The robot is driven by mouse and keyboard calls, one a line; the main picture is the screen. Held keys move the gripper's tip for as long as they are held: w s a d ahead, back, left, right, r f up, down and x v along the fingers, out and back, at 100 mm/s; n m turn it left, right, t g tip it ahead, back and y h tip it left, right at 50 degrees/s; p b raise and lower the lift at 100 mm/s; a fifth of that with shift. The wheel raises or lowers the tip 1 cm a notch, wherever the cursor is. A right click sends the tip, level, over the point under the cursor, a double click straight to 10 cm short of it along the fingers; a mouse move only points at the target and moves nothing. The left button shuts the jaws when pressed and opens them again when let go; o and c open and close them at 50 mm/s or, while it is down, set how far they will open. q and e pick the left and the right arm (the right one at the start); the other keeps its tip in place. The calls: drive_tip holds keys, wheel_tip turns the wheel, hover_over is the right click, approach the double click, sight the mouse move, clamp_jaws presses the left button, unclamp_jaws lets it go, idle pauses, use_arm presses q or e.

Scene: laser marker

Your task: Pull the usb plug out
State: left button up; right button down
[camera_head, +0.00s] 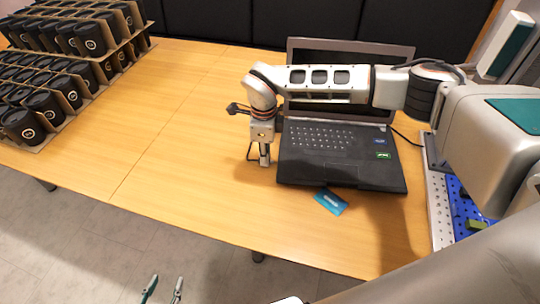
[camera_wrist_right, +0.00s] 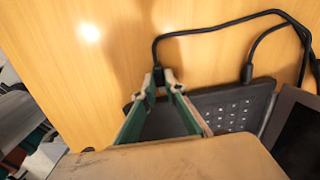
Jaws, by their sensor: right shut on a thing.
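The black laptop (camera_head: 340,158) stands open on the table, and its keyboard side also shows in the right wrist view (camera_wrist_right: 232,108). My right gripper (camera_head: 262,160) is low at the laptop's left edge. In the right wrist view its fingertips (camera_wrist_right: 163,86) are closed around a black usb plug (camera_wrist_right: 158,75) with a black cable. The fingers hide the plug's front end, so I cannot tell whether it is still in the laptop. A second black plug (camera_wrist_right: 247,73) meets the laptop edge beside it. My left gripper (camera_head: 164,289) is open and empty at the bottom of the head view.
A blue card (camera_head: 330,201) lies in front of the laptop. Cardboard trays of black cups (camera_head: 45,108) fill the table's left end. A blue perforated panel (camera_head: 466,212) is at the right. The wooden table (camera_head: 165,150) is clear left of the laptop.

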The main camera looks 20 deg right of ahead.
drive_tip(key=c, duration=2.1)
unclamp_jaws()
drive_tip(key=shift+a, duration=0.15)
drive_tip(key=shift+r, duration=0.15)
wheel_tip(320, 180, up, 12)
drive_tip(key=shift+f, duration=0.1)
